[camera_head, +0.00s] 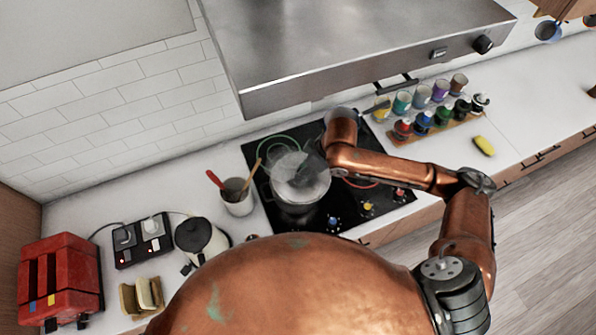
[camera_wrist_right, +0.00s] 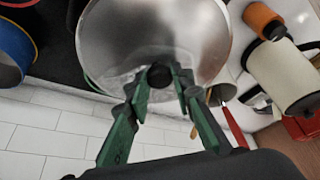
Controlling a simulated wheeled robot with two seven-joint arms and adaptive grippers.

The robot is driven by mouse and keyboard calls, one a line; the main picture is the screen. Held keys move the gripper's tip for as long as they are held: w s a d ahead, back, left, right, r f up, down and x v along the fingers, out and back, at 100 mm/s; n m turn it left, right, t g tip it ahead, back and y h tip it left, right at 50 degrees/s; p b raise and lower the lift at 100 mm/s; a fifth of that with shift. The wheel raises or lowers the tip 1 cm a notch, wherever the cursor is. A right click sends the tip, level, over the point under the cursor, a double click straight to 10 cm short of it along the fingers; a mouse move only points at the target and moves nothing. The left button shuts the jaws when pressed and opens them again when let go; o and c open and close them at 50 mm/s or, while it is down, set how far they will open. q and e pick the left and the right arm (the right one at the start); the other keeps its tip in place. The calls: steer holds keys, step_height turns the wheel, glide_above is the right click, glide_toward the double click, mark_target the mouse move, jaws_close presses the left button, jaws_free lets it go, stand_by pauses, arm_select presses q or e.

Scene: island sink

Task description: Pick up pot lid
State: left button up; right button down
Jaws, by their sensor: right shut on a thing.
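The pot lid is clear glass with a black knob. In the right wrist view the lid (camera_wrist_right: 128,78) lies across the near part of the steel pot (camera_wrist_right: 155,35), and my right gripper (camera_wrist_right: 160,76) has its green fingers shut on the knob. In the head view the pot (camera_head: 301,187) stands on the black cooktop (camera_head: 265,140). The lid (camera_head: 284,164) shows faintly over the pot's upper left, offset from its mouth. I cannot tell how far it is above the rim. My right arm partly hides the gripper there. My left gripper is not in view.
A utensil holder (camera_head: 238,200) and a kettle (camera_head: 200,240) stand left of the cooktop, with a red toaster (camera_head: 60,280) farther left. Several spice jars and cups stand to the right, near a yellow sponge (camera_head: 484,145). The range hood (camera_head: 340,45) hangs above.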

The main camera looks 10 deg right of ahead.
steer(key=s+r, duration=0.1)
steer(key=s, duration=0.1)
steer(key=s+d+r, duration=0.1)
steer(key=s, duration=0.1)
steer(key=s+d+r+b, duration=0.1)
steer(key=s+r, duration=0.1)
steer(key=shift+s+d+r, duration=0.1)
steer(key=shift+s+d, duration=0.1)
steer(key=shift+s+d+r+p, duration=0.25)
steer(key=shift+s+p, duration=0.35)
steer(key=shift+p, duration=0.65)
steer(key=shift+s+d+r+p, duration=0.2)
steer(key=shift+s+r+p, duration=0.3)
steer(key=shift+p, duration=0.75)
steer(key=shift+s+d+r+p, duration=0.2)
steer(key=shift+s+p, duration=0.5)
steer(key=shift+p, duration=0.55)
